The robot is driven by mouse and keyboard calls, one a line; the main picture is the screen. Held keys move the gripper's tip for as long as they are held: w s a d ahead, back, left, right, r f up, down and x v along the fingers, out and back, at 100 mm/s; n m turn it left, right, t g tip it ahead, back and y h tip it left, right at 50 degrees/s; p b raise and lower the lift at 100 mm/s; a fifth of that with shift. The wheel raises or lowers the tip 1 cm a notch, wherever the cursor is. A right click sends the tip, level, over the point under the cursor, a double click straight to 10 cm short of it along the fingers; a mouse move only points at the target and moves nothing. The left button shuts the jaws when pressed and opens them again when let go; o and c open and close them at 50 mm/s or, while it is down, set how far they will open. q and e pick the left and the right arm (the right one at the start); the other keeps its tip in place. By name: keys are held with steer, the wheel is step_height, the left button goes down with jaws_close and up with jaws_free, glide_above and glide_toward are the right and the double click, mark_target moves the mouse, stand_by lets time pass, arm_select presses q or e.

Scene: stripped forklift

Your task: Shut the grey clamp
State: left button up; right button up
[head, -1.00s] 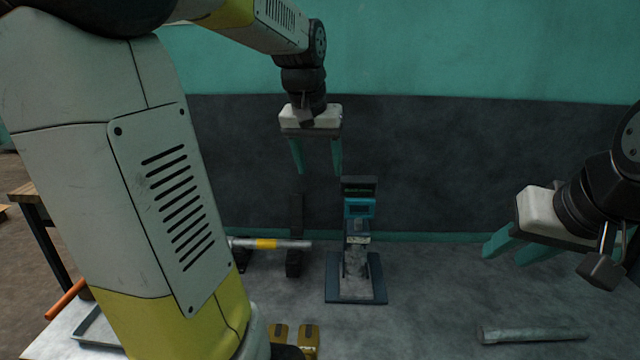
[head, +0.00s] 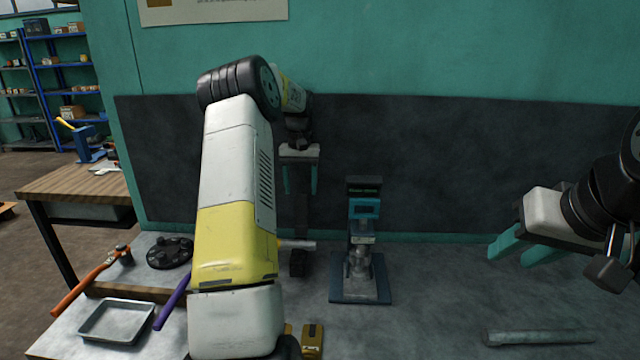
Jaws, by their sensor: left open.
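No part is plainly marked as the grey clamp. A dark upright stand with a teal block, a grey metal middle part (head: 360,262) and a flat blue-grey base (head: 345,293) stands on the bench in the centre; I cannot tell whether it is the clamp. My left gripper (head: 300,190) points down, open and empty, to the left of the stand and at about the height of its top in the picture, apart from it. My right gripper (head: 517,257) is at the right, its two teal fingers apart with nothing between them, well away from the stand.
A grey bar (head: 302,245), partly hidden by my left arm, lies left of the stand. A grey rod (head: 538,337) lies front right. The bench between stand and rod is clear.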

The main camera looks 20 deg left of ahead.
mark_target(301, 206)
arm_select(q)
step_height(301, 206, down, 7)
steer(key=shift+f, duration=0.1)
stand_by(0.3)
jaws_close()
steer(key=shift+c, duration=2)
jaws_free()
steer(key=shift+s, duration=0.1)
steer(key=shift+s+d+f, duration=0.2)
steer(key=shift+s+d, duration=0.1)
steer(key=shift+s, duration=0.9)
steer(key=shift+s+d+f, duration=0.15)
steer(key=shift+s+d, duration=0.2)
steer(key=shift+s, duration=0.8)
steer(key=shift+s+d+f, duration=0.2)
steer(key=shift+s+d, duration=0.1)
steer(key=shift+s, duration=0.9)
